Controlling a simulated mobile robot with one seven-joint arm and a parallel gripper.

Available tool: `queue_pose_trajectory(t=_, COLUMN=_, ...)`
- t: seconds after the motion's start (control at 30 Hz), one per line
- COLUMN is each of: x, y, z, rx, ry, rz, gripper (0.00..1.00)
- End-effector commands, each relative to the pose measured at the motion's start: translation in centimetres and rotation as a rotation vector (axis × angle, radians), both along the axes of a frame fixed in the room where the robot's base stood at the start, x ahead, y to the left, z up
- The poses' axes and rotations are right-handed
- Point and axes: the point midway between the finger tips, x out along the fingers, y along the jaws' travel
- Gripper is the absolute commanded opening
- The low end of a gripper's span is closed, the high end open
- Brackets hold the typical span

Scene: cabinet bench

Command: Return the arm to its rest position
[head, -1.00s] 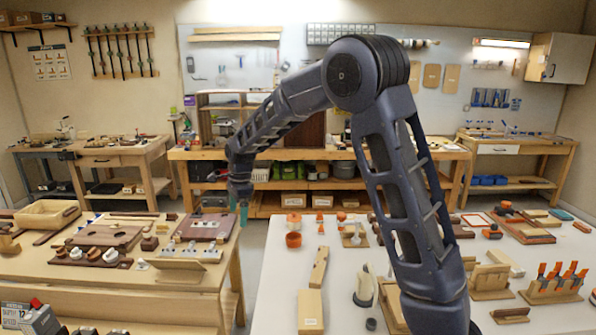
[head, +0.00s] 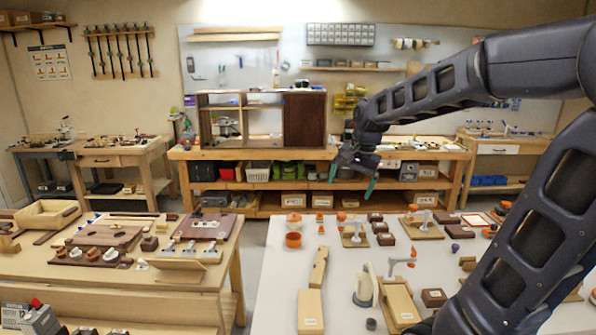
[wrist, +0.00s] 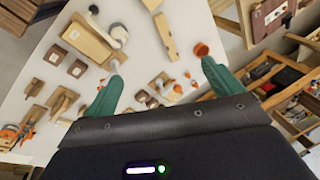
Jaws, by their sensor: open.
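My gripper (head: 352,180) hangs from my dark arm, which comes in from the right side of the head view. Its green fingertips are spread apart and empty, above the far edge of the white table (head: 268,300). In the wrist view, the two green fingers of my gripper (wrist: 162,88) are wide apart with nothing between them. Below them are the white tabletop and several small wooden and orange items.
The white table holds an orange cup (head: 293,240), a wooden block (head: 311,312) and several wooden fixtures. A wooden bench (head: 165,279) stands at left. A cabinet (head: 304,119) with a dark door stands on the back bench. A floor gap separates the tables.

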Motion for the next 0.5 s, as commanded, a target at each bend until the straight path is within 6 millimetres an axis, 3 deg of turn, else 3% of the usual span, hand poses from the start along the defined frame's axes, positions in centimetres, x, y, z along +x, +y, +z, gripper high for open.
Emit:
queue_pose_trajectory(t=0.03, x=-1.1, y=-1.5, z=0.3, rx=-0.011, ry=-0.025, rz=0.021, gripper=0.92)
queue_pose_trajectory(t=0.2, x=-4.6, y=-5.5, z=0.4, rx=-0.066, ry=-0.096, rz=0.116, gripper=0.92)
queue_pose_trajectory(t=0.5, x=-11.0, y=-10.8, z=-0.7, rx=-0.203, ry=-0.199, rz=0.278, gripper=0.92)
